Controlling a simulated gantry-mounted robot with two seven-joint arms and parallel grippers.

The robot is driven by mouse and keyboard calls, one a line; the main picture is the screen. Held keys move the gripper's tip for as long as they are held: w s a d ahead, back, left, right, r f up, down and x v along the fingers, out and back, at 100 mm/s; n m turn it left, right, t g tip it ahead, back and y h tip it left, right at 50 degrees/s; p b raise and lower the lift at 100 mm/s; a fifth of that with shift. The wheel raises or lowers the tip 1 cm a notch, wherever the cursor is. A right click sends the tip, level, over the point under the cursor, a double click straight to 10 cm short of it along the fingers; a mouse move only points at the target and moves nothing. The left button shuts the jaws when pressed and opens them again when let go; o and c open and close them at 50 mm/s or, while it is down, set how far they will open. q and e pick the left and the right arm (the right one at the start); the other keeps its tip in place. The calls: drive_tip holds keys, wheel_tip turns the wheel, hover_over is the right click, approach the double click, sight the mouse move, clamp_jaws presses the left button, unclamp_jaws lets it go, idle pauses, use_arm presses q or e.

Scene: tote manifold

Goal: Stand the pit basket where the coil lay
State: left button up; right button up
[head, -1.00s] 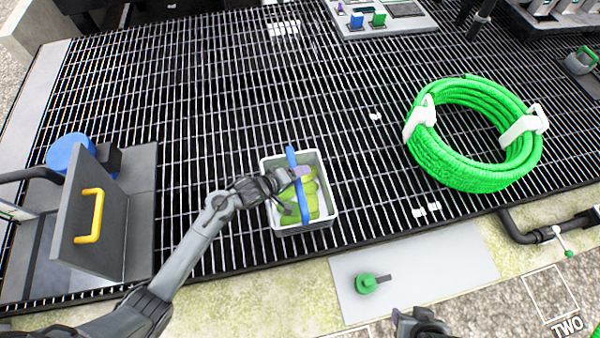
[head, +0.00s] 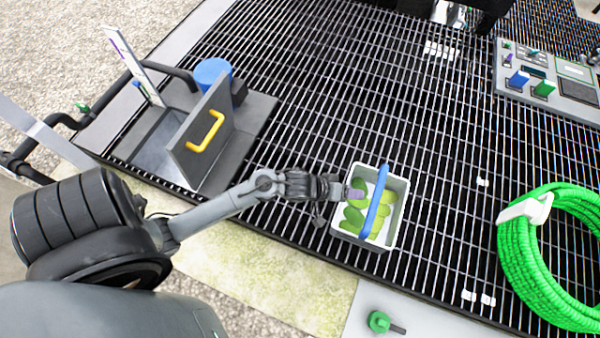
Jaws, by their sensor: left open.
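The pit basket (head: 398,222) is a pale grey open box with a blue handle (head: 376,203) arched over it and several green, rounded items inside. It stands on the dark grating near its front edge. My left gripper (head: 346,193) is open at the basket's left side, its tips over the rim and close to the handle. I cannot tell whether they touch it. The coil (head: 522,250) is a bright green hose loop with a white clip, lying on the grating at the right and cut off by the picture edge. My right gripper is out of view.
An open hatch lid (head: 208,135) with a yellow handle stands left of the basket, beside a blue cylinder (head: 212,72). A control panel (head: 550,72) is at the back right. A green knob (head: 379,321) sits on a grey plate in front.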

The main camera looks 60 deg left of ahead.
use_arm(q)
drive_tip(key=s+r+m+g+y, duration=0.2)
drive_tip(key=s+m+g, duration=0.1)
drive_tip(key=s, duration=0.6)
drive_tip(key=s+r+m+g+y, duration=0.2)
drive_tip(key=s+m, duration=0.4)
drive_tip(key=s, duration=0.4)
drive_tip(key=shift+a+r+g, duration=0.4)
drive_tip(key=shift+r+g, duration=0.1)
drive_tip(key=shift+r, duration=0.3)
